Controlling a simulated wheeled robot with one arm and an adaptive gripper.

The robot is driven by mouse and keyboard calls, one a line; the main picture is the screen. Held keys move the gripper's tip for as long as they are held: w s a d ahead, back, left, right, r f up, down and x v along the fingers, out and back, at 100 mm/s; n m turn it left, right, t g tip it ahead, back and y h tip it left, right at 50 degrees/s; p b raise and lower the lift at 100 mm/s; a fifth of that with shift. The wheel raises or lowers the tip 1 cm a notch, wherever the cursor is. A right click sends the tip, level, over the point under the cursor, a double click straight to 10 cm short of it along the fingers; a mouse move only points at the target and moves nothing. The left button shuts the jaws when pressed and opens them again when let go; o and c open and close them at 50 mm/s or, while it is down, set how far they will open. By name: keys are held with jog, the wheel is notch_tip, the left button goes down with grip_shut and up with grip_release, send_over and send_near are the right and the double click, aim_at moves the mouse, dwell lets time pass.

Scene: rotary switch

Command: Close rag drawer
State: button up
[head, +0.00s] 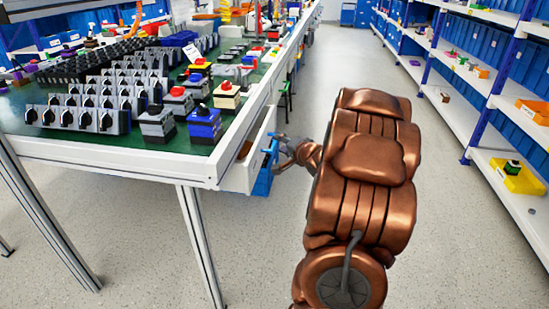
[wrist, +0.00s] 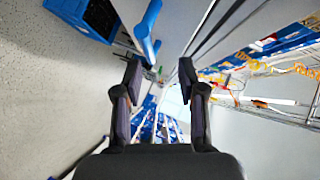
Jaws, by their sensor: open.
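The workbench (head: 130,160) holds rows of grey rotary switches (head: 85,118) and several coloured button boxes (head: 205,122). Shelving (head: 470,110) with blue bins lines the right side. The grey floor aisle (head: 440,200) between is clear.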

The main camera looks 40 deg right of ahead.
aim_at(275, 142)
jog(key=shift+m+t+y, duration=0.3)
jog(key=shift+m+t, duration=0.4)
jog(key=shift+t, duration=0.1)
jog(key=shift+w+d+f+b, duration=0.5)
jog(key=shift+w+b, duration=0.3)
jog(key=shift+w, duration=0.25)
jog(key=shift+w+d+f+b, duration=0.45)
jog(key=shift+w+f+b, duration=0.25)
jog(key=shift+w, duration=0.3)
jog(key=shift+w+d+f+b, duration=0.5)
jog(key=shift+w+b, duration=0.35)
jog(key=shift+w, duration=0.2)
grip_shut()
jog(key=shift+a, duration=0.1)
